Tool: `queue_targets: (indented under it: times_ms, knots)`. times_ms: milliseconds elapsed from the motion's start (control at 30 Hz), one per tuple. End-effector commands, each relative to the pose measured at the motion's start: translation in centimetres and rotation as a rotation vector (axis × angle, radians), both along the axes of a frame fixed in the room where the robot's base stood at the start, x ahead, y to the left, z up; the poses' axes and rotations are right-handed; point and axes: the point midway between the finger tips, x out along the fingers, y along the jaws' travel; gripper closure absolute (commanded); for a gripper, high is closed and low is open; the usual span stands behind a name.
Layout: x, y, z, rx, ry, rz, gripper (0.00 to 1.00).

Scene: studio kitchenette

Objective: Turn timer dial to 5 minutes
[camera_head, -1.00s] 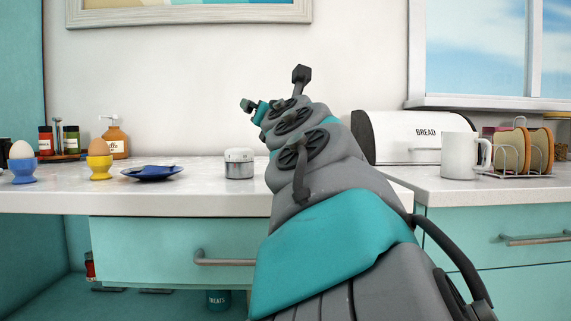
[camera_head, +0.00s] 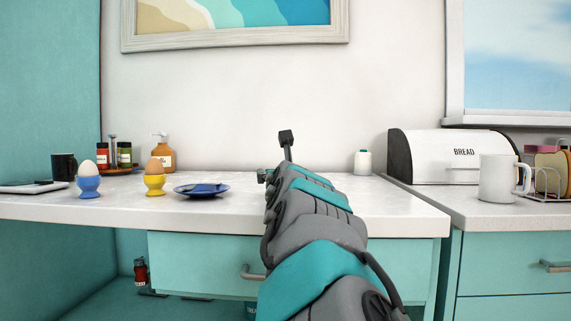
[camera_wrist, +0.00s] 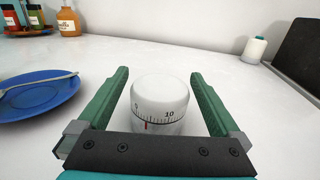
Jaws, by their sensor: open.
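The timer (camera_wrist: 160,98) is a small white cylinder with a numbered scale around its side. It stands upright on the white counter in the wrist view. My gripper (camera_wrist: 158,78) is open, with one green finger on each side of the timer. Small gaps show between the fingers and the timer, so it is not gripped.
A blue plate (camera_head: 222,190) with a fork (camera_wrist: 40,84) lies left of the timer. Egg cups, blue (camera_head: 88,188) and yellow (camera_head: 154,184), stand farther left. A white bottle (camera_head: 363,162) stands at the back right, near the bread bin (camera_head: 452,170). A white mug (camera_head: 498,180) stands right.

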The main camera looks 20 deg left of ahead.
Motion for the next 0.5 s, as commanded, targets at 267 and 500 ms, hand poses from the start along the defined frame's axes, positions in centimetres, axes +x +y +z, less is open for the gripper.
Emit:
queue_targets:
  times_ms: [267, 500]
  knots:
    - [1.7, 0.9, 0.1, 0.000, 0.002, 0.001, 0.00]
    - [1.8, 0.9, 0.0, 0.001, 0.000, 0.000, 0.00]
